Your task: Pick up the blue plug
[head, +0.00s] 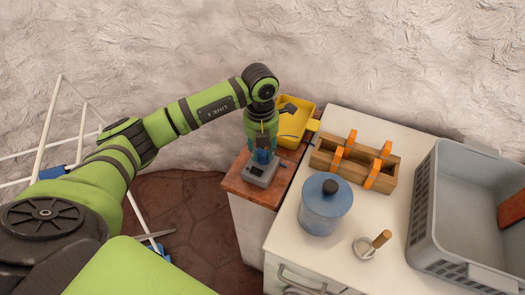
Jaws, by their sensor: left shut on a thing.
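My left gripper (263,149) points straight down over a small reddish counter top (245,190). It is shut on the blue plug (262,157), which shows between its fingers as a small blue patch. The plug is right at a grey box-like device (260,174) that stands on that top. I cannot tell whether the plug is still in the device or just above it. The gripper and wrist hide most of the plug. My right gripper is not in view.
A yellow bin (309,114) stands close behind the gripper. On the white cabinet (292,240) are a wooden box with orange strips (337,161), a blue jar (324,212), a wooden-handled tool (366,247) and a large grey crate (424,210). A white rack (48,120) stands left.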

